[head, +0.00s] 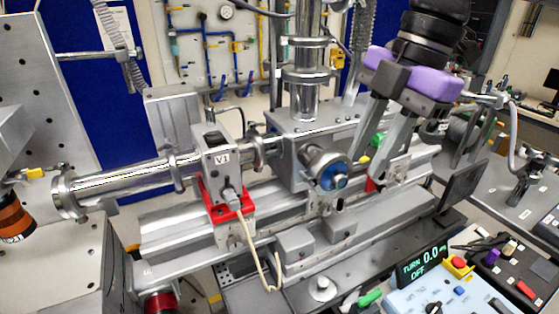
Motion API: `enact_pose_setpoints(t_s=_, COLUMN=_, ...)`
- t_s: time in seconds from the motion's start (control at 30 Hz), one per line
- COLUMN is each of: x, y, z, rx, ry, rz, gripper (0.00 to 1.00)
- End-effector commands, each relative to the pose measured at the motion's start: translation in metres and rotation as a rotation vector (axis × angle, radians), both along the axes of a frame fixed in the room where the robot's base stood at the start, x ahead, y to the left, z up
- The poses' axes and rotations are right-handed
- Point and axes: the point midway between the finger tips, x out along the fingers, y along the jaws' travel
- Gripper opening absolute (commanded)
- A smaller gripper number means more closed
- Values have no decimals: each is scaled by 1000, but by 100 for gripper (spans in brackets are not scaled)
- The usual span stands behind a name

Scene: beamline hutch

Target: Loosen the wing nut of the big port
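A round metal port (318,156) with a blue face (334,176) sticks out of the front of the grey chamber (290,150), and seems to be the big port. I cannot clearly make out its wing nut. My gripper (377,152), with a purple body and grey fingers, reaches down from the upper right, to the right of the port. Its two fingers are apart, with a gap between them and nothing visibly held. Small green and yellow parts show near the fingertips. Whether the fingertips touch anything is unclear.
A steel tube (125,187) runs left from a valve marked V1 (222,160) on a red bracket (240,211). A vertical column (305,75) rises from the chamber. A display (420,266) reads "TURN 0.0" and "OFF". A control box (400,300) stands at the lower right.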

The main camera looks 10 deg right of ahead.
Motion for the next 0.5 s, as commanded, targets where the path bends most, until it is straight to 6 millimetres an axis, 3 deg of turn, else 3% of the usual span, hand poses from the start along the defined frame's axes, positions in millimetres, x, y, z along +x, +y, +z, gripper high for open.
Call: enact_pose_setpoints(t_s=0.5, x=-19, y=90, z=15, rx=359, ry=-139, rz=399, gripper=25)
